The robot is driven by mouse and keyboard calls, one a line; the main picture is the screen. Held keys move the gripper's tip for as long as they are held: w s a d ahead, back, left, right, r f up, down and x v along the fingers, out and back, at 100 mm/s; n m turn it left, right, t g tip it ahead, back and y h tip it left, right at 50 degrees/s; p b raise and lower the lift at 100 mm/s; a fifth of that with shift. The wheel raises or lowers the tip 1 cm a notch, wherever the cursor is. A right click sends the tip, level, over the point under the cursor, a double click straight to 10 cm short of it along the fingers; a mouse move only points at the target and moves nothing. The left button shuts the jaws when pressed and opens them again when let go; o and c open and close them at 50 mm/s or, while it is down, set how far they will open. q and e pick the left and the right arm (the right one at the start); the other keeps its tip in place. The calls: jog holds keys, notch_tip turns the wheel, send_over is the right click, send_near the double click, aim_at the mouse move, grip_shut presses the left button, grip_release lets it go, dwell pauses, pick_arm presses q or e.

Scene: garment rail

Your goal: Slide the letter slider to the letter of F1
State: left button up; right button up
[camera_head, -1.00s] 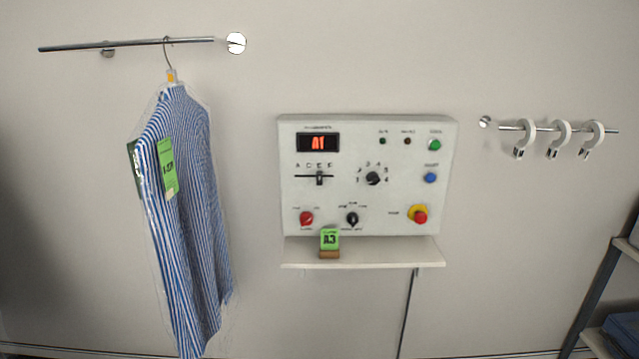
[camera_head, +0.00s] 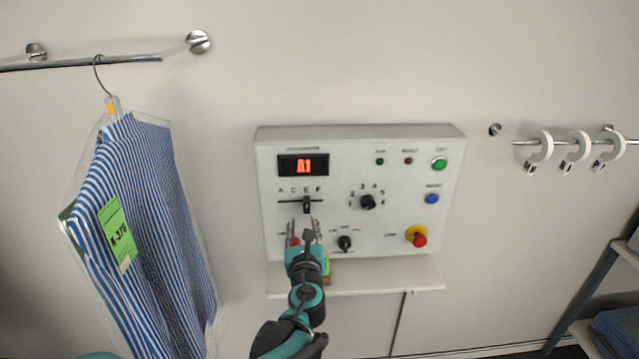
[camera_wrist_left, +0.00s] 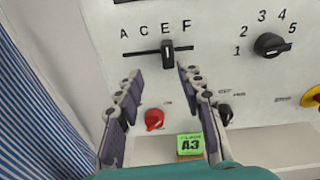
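The letter slider is a black knob (camera_head: 306,205) on a horizontal slot in the white control panel (camera_head: 400,150). In the left wrist view the knob (camera_wrist_left: 167,53) stands under E, left of F, in the row A, C, E, F. The red display (camera_head: 304,166) reads A1. My left gripper (camera_head: 303,228) is in front of the panel, just below the knob. In the left wrist view its fingers (camera_wrist_left: 163,82) are apart and empty, with the knob beyond and between their tips. My right gripper is not in view.
A green card (camera_wrist_left: 190,144) reading A3 stands on the shelf (camera_head: 400,278). A red knob (camera_wrist_left: 154,119), number dial (camera_head: 367,202) and red emergency button (camera_head: 419,240) are nearby. A bagged striped shirt (camera_head: 145,220) hangs left. White hooks (camera_head: 541,147) hang right.

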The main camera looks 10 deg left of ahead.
aim_at(307, 207)
pick_arm(q)
jog(key=shift+m+t, duration=0.3)
jog(key=shift+m, duration=0.4)
jog(key=x, duration=0.2)
jog(key=b+x, duration=0.1)
jog(key=x, duration=0.2)
jog(key=d+x, duration=0.1)
jog(key=x, duration=0.2)
jog(key=shift+w+r, duration=0.25)
grip_shut()
jog(key=shift+d, duration=0.15)
